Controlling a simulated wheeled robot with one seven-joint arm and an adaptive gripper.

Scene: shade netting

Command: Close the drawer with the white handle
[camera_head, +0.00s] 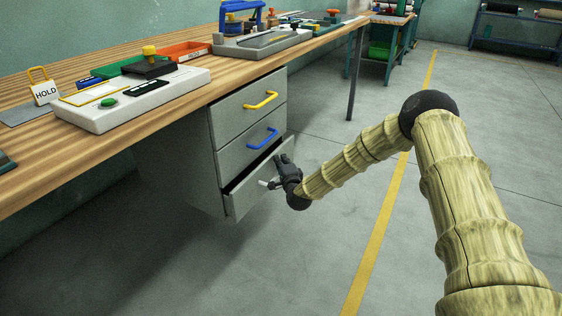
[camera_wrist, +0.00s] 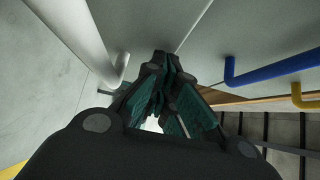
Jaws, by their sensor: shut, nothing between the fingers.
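The grey bottom drawer (camera_head: 243,198) stands partly open, with a dark gap above its front. Its white handle (camera_head: 266,183) shows just left of my gripper, partly hidden by it. In the wrist view the white handle (camera_wrist: 90,40) runs large along the upper left, to the left of the fingers. My gripper (camera_head: 281,160) is in front of the drawer's right part. In the wrist view the gripper (camera_wrist: 164,66) has its fingertips together with nothing between them, close to the grey front. I cannot tell whether they touch it.
Above are a drawer with a blue handle (camera_head: 262,139) and one with a yellow handle (camera_head: 261,101), both looking shut. The wooden bench (camera_head: 60,140) overhangs the cabinet and carries devices, a HOLD sign (camera_head: 46,92) and an orange tray (camera_head: 185,51).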

